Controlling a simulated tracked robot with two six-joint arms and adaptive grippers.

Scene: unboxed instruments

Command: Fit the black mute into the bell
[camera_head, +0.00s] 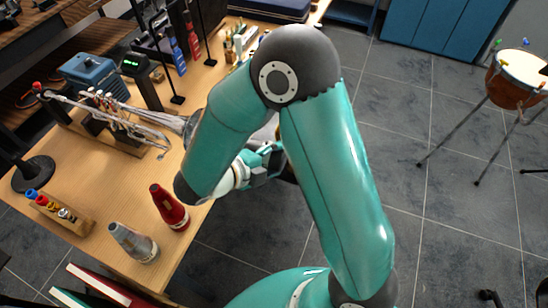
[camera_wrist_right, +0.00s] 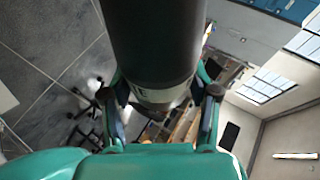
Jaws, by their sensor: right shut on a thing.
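The black mute (camera_wrist_right: 152,40) fills the upper middle of the right wrist view, with a pale lettered band near its lower end. My right gripper (camera_wrist_right: 163,95) is shut on it, one finger on each side. In the head view my right gripper (camera_head: 266,163) is beyond the table's right edge, partly behind my own arm, which hides most of the mute. The gap between mute and bell cannot be judged. My left gripper is not in view.
A red mute (camera_head: 169,207) and a grey mute (camera_head: 134,242) stand near the table's front edge. A wooden rack with coloured pieces (camera_head: 58,212) is at left. A blue case (camera_head: 92,72) sits behind the trumpet. A drum (camera_head: 517,78) stands far right; floor between is clear.

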